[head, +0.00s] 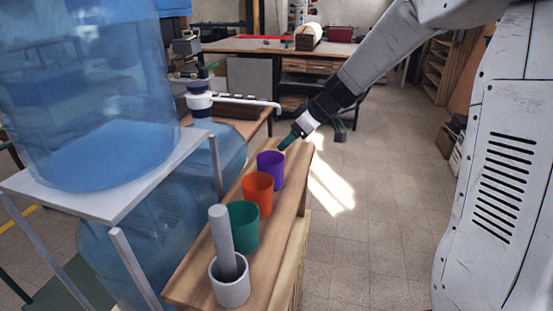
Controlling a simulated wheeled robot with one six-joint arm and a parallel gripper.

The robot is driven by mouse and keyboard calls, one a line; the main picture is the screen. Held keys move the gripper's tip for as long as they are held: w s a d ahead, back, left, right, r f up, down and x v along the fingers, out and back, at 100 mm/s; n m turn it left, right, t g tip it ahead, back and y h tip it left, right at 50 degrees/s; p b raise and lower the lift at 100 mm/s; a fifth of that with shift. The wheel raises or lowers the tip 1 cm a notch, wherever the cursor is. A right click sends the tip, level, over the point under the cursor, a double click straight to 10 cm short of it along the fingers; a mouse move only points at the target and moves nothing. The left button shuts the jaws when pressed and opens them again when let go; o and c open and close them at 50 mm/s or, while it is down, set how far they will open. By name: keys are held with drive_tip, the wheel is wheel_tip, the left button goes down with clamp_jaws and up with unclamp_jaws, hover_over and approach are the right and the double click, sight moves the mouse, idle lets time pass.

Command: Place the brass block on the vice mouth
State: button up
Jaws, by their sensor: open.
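My gripper (288,142) points down and left at the far end of a narrow wooden bench (285,222), just beyond the purple cup (270,169). Only its teal end shows, small and seen from the side. It is open, and I see nothing held in it. I cannot make out a brass block in the head view. I cannot pick out a vice with certainty either; a small grey metal device (187,44) stands at the back left, too small to name.
An orange cup (257,194), a green cup (242,227) and a grey mortar (230,287) with a pestle (222,240) line the bench. Large blue water bottles (95,95) on a rack crowd the left. The floor right of the bench is clear.

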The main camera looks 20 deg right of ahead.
drive_tip(key=x, duration=0.8)
drive_tip(key=shift+s+a+f, duration=0.15)
drive_tip(key=shift+a+f, duration=0.1)
drive_tip(key=shift+f, duration=0.15)
clamp_jaws()
drive_tip(key=shift+r, duration=0.1)
